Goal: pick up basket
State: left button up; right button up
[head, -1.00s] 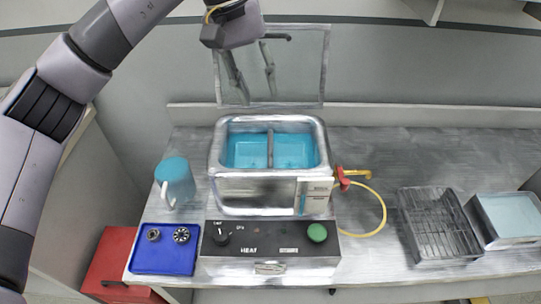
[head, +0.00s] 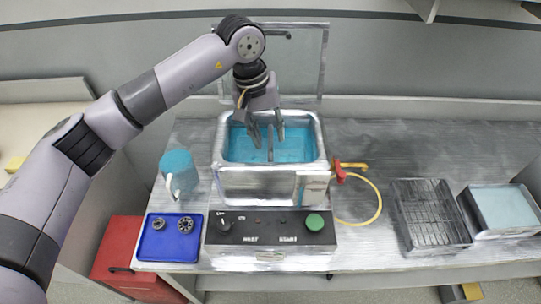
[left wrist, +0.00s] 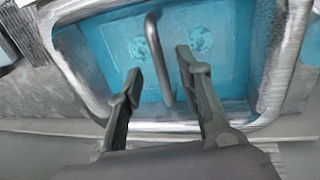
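A metal tank (head: 226,185) of blue liquid stands on the bench. A grey bar (head: 271,152), looking like a basket handle, runs across its middle; any basket below it is hard to make out. My left gripper (head: 267,142) points down over the tank, open and empty. In the left wrist view the grey bar (left wrist: 155,45) passes between the spread fingers (left wrist: 159,64), with gaps on both sides. Two round shapes show in the liquid. A dark wire basket or rack (head: 428,212) sits on the bench to the right. My right gripper is not in view.
A raised lid (head: 306,70) stands behind the tank. A blue tray (head: 158,240) with two metal parts and a blue mug (head: 180,176) are at left. A yellow hose (head: 376,208) and a light-blue-topped tray (head: 503,209) are at right. The bench's back right is clear.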

aim_at(270, 139)
pick_arm(q)
jog(key=shift+w+d+f+p, duration=0.1)
jog(key=shift+d+f+p, duration=0.15)
jog(key=shift+f, duration=0.6)
jog(key=shift+d+f+p, duration=0.1)
jog(key=shift+f+p, duration=0.1)
jog(key=shift+f, duration=0.65)
grip_shut()
jog(key=shift+r, duration=0.1)
